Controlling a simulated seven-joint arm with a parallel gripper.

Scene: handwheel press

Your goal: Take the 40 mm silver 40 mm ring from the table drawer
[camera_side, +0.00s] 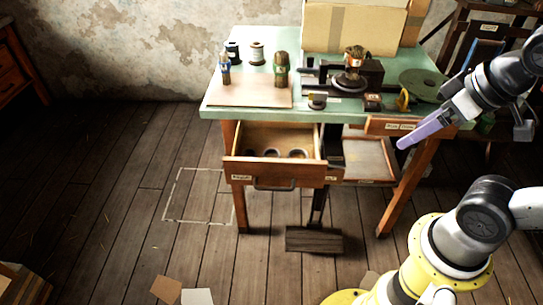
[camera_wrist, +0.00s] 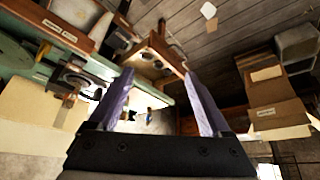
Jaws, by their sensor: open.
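The table drawer (camera_side: 275,174) is pulled open at the front left of the green-topped table. Several small dark round rings lie in a row inside it, one near the middle (camera_side: 271,154) and one at the right (camera_side: 297,154). Their sizes and which one is silver cannot be told. The drawer also shows in the wrist view (camera_wrist: 156,46), with round shapes inside, beyond the fingertips. My gripper (camera_side: 402,145) has purple fingers and is well to the right of the drawer, apart from it. In the wrist view, my gripper (camera_wrist: 158,76) is open with nothing between the fingers.
The table top (camera_side: 209,113) carries a small press (camera_side: 350,83), bottles, a spool (camera_side: 257,53) and a cardboard box (camera_side: 350,27). A second drawer front (camera_side: 391,126) and a shallow tray (camera_side: 370,157) lie right of the open drawer.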

